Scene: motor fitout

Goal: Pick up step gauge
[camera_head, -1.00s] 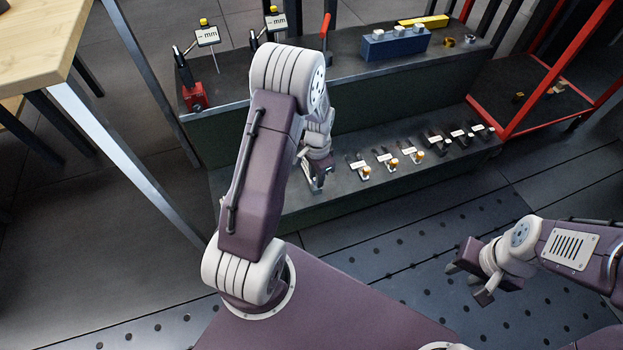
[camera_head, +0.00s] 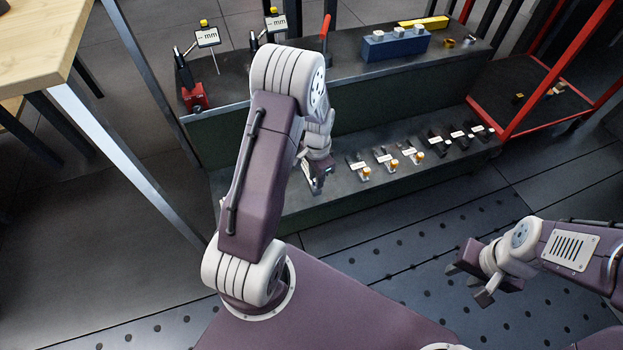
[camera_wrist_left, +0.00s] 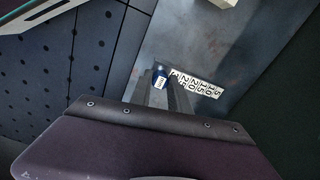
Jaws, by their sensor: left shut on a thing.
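My left gripper (camera_head: 317,186) is low at the left part of the lower shelf, with its fingers pointing down. The fingers hide most of the held piece. My right gripper (camera_head: 478,280) is open and empty over the floor at the right.
Several small labelled tools (camera_head: 384,158) stand in a row on the lower shelf (camera_head: 350,192), right of my left gripper. The upper shelf holds a blue block (camera_head: 396,46), a yellow bar (camera_head: 424,22) and indicator stands (camera_head: 194,97). A red-framed cart (camera_head: 535,105) stands at right, a wooden table (camera_head: 40,45) at left.

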